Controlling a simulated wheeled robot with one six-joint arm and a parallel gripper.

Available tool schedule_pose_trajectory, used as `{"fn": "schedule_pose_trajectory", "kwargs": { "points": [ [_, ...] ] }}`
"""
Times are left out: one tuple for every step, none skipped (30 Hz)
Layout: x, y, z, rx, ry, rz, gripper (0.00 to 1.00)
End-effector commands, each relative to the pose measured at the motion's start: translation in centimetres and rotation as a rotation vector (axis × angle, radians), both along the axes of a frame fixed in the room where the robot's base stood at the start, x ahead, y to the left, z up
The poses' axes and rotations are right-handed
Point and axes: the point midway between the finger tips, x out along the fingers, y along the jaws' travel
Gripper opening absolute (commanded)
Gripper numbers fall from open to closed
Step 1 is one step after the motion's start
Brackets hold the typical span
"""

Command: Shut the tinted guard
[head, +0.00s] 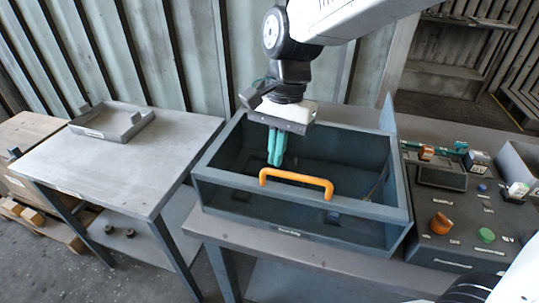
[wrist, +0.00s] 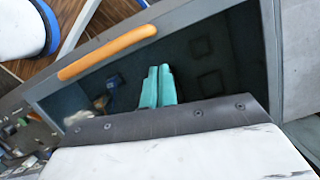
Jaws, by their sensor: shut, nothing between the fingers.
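The tinted guard (head: 370,209) is a grey frame with dark see-through panes on the box-shaped blower housing on the bench. An orange bar handle (head: 297,180) runs along its front top edge. I cannot tell how far open the guard stands. My gripper (head: 276,160) points down over the box, behind and left of the handle, its teal fingers together and empty. In the wrist view the fingers (wrist: 158,85) show against the dark interior or pane, and the orange handle (wrist: 107,52) lies up and left, apart from them. Whether the fingertips touch anything is unclear.
A control panel (head: 465,215) with an orange knob (head: 441,223) and a green button (head: 486,235) is right of the housing. A grey side table (head: 130,160) at left carries a shallow tray (head: 112,121). A thin upright plate (head: 388,114) rises at the housing's back right corner.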

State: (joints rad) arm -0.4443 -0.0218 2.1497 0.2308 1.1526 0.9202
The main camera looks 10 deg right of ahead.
Motion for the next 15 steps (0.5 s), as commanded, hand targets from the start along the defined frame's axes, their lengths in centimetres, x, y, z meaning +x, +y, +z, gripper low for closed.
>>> {"fn": "schedule_pose_trajectory", "kwargs": {
  "points": [
    [0.7,-0.5,0.5,0.002,-0.005,-0.004,0.0],
    [0.8,-0.6,1.5,0.002,-0.007,-0.002,0.0],
    [1.0,-0.7,2.5,0.002,-0.008,-0.001,0.0],
    [1.2,-0.8,3.2,0.002,-0.008,-0.001,0.0],
    [1.3,-0.9,3.9,0.002,-0.008,-0.001,0.0],
    [1.5,-1.0,4.7,0.001,-0.008,-0.002,0.0],
    [1.6,-1.1,5.4,0.001,-0.008,-0.002,0.0],
    [1.8,-1.2,6.0,0.001,-0.008,-0.002,0.0],
    [1.9,-1.3,6.7,0.001,-0.007,-0.002,0.0],
    [2.0,-1.3,7.2,0.001,-0.007,-0.001,0.0],
    [2.1,-1.3,7.6,0.0,-0.006,-0.001,0.0],
    [2.2,-1.4,8.2,0.001,-0.006,0.0,0.0],
    [2.3,-1.4,8.5,0.001,-0.006,0.0,0.0],
    [2.3,-1.5,8.8,0.0,-0.005,0.0,0.0],
    [2.4,-1.5,9.1,0.0,-0.006,0.0,0.0]
  ]
}}
